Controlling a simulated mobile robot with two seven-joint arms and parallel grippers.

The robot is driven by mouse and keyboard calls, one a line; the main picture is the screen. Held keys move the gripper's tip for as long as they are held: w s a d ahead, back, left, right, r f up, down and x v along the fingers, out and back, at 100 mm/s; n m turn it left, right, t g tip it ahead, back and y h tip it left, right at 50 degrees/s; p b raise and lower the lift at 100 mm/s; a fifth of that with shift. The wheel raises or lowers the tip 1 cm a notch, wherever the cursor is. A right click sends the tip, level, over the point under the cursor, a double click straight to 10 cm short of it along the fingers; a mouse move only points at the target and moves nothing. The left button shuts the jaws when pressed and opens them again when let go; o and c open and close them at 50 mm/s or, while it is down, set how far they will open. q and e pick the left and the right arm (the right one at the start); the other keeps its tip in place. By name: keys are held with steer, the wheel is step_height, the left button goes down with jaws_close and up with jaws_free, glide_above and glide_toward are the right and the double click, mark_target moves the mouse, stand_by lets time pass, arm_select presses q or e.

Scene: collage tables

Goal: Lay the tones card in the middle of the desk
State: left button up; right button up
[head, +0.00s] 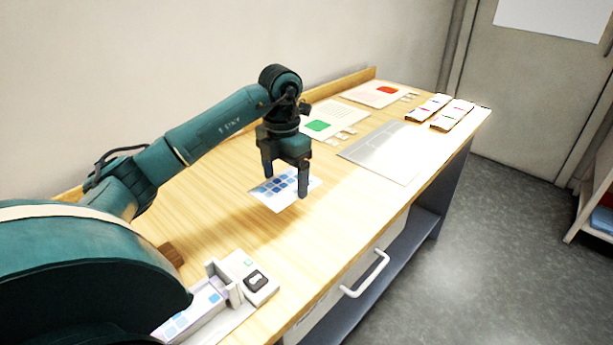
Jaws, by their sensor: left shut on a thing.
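The tones card (273,198), white with several blue squares, is in my left gripper (286,188). The gripper points down with one finger at each side of the card. The card is over the middle part of the wooden desk (215,215); I cannot tell whether it touches the top or hangs just above it. My right gripper is out of view.
A grey sheet (383,152) lies to the right. Beyond it are a card with a green patch (318,125), a card with a red patch (387,90) and several small packets (451,113). A holder with blue-square cards (203,308) stands at the near end, beside a small white device (252,277).

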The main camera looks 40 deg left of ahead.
mark_target(288, 222)
arm_select(q)
step_height(288, 222, down, 10)
steer(key=shift+w+d+r, duration=0.1)
stand_by(0.4)
steer(key=shift+f, duration=0.2)
steer(key=o, duration=0.9)
steer(key=shift+c, duration=0.2)
step_height(288, 222, up, 12)
steer(key=shift+r, duration=0.2)
steer(key=shift+f, duration=0.1)
